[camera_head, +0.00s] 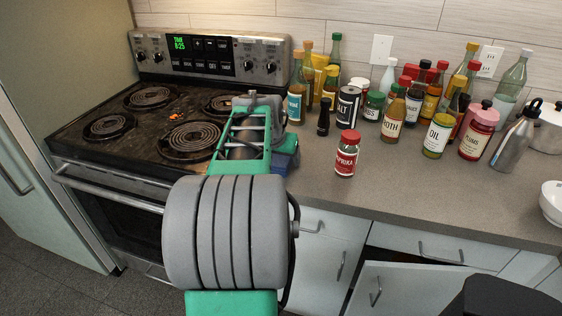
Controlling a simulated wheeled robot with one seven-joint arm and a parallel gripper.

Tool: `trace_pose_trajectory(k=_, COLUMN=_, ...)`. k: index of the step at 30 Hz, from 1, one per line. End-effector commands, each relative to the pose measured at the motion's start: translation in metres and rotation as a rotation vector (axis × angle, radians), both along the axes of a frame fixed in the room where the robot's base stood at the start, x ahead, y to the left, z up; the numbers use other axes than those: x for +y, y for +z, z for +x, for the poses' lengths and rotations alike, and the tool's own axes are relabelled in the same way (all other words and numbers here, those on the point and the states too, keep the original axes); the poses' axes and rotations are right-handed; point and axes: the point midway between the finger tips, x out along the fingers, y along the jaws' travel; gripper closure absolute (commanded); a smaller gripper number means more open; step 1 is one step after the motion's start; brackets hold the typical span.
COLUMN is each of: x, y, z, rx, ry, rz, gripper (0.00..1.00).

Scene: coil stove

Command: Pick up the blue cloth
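The blue cloth (287,154) lies at the front left end of the counter, beside the stove's right edge. Only part of it shows, because my arm covers its left side. My gripper (275,128) is at the far end of my green and grey arm, close to the cloth. Its fingers are hidden behind the arm, so I cannot tell whether they touch the cloth, or whether they are open or shut.
The coil stove (110,162) is on the left, with a small orange-red thing (174,116) on top. A paprika jar (347,153) stands right of the cloth, with several bottles behind. The front right counter is mostly clear up to a white bowl (552,202). A cabinet door (405,290) looks ajar.

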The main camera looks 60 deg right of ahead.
Motion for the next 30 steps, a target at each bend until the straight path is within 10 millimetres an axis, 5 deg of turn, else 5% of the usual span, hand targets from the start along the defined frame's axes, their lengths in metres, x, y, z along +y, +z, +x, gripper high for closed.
trace_pose_trajectory(k=20, x=0.0002, y=-0.0001, z=0.0004, rx=0.0, ry=0.001, rz=0.001, gripper=0.8)
trace_pose_trajectory(k=30, x=-0.0001, y=0.0057, z=0.0004, rx=-0.001, ry=0.0, rz=-0.001, gripper=0.82)
